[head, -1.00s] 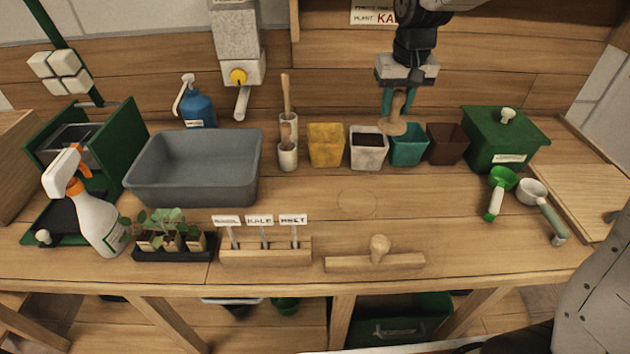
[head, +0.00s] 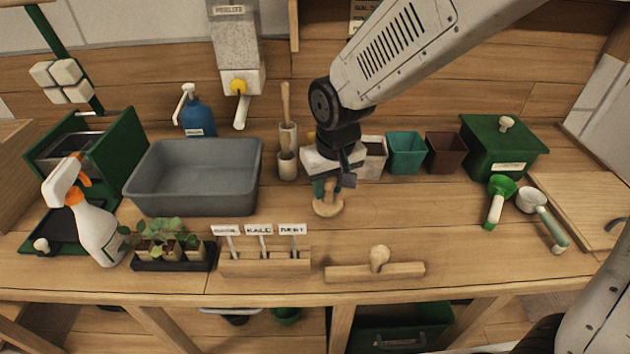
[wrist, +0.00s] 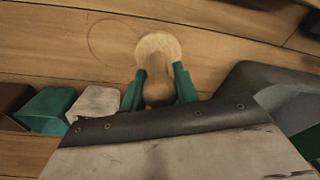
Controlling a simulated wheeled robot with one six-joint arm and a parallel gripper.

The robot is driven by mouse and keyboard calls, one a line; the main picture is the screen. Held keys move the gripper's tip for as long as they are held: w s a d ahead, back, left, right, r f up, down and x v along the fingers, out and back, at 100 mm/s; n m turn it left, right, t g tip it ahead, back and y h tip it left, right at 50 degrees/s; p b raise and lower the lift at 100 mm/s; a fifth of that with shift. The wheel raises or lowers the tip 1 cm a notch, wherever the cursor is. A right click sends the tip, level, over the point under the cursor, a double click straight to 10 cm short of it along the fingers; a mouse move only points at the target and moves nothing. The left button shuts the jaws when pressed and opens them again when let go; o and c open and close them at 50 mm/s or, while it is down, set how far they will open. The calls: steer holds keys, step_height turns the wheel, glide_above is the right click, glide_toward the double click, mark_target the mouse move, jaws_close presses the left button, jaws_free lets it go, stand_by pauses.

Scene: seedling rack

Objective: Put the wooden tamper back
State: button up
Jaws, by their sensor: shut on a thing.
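The wooden tamper (head: 328,208) has a round flat disc at its bottom and a handle above. It also shows in the wrist view (wrist: 158,46). My gripper (head: 327,184) is shut on the tamper's handle, with the green fingers on both sides in the wrist view (wrist: 159,86). The tamper is upright, disc down, over the bench in front of the row of pots. I cannot tell whether the disc touches the bench.
The label holder (head: 265,268) and a wooden bar with a knob (head: 376,271) stand near the front edge. The grey tub (head: 190,190) is to the left. The white pot (head: 374,158), teal pot (head: 406,153) and brown pot (head: 446,152) stand behind.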

steer(key=w, duration=0.2)
steer(key=w+a, duration=0.1)
steer(key=w, duration=0.1)
steer(key=w+a+f, duration=0.1)
steer(key=w, duration=0.1)
steer(key=shift+w+a+f, duration=0.1)
steer(key=shift+a, duration=0.05)
steer(key=shift+f, duration=1.45)
steer(key=shift+f, duration=0.1)
steer(key=shift+f, duration=0.1)
steer(key=o, duration=0.9)
